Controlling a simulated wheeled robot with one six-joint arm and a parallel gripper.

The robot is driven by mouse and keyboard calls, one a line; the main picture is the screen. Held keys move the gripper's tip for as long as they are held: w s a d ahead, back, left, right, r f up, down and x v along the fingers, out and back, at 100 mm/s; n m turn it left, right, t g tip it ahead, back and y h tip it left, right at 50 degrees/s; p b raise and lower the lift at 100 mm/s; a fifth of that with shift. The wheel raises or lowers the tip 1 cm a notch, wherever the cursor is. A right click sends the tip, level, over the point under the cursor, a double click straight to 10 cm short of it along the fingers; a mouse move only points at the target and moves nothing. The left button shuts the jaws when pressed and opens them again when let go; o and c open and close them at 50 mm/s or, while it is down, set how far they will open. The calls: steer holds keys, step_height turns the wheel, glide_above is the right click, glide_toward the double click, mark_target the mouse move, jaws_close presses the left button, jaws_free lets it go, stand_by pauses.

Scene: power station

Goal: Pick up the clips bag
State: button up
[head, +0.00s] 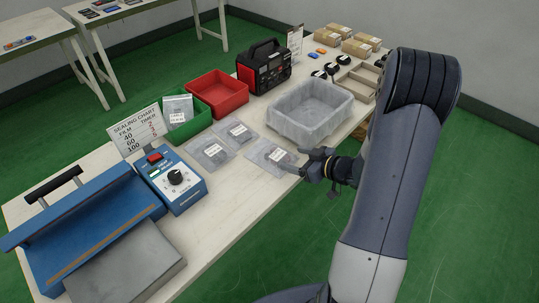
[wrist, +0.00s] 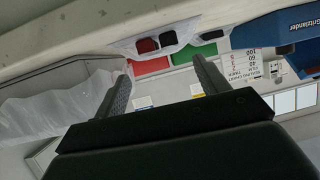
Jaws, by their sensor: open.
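Three clear, labelled bags lie flat on the table: a left bag (head: 211,153), a middle bag (head: 237,132) and a near right bag (head: 269,155). Another labelled bag (head: 178,107) stands in the green bin (head: 190,128). The labels are too small to read, so I cannot tell which is the clips bag. My gripper (head: 303,161) is open and empty at the table's right edge, beside the near right bag. In the wrist view, a clear bag with dark pieces (wrist: 152,43) shows beyond my open fingers (wrist: 164,70).
A grey translucent tub (head: 310,110) stands behind my gripper, with a red bin (head: 217,92) and a black-red device (head: 264,66) farther back. A blue control box (head: 176,182) and blue sealer (head: 90,232) fill the left. Bare tabletop lies in front of the bags.

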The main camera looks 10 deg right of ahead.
mark_target(278, 155)
steer(key=shift+o, duration=1.1)
steer(key=shift+x, duration=1.05)
steer(key=x, duration=0.5)
steer(key=shift+w+a+f, duration=0.1)
steer(key=shift+w+a, duration=0.05)
steer(key=shift+a, duration=0.2)
steer(key=c, duration=1.1)
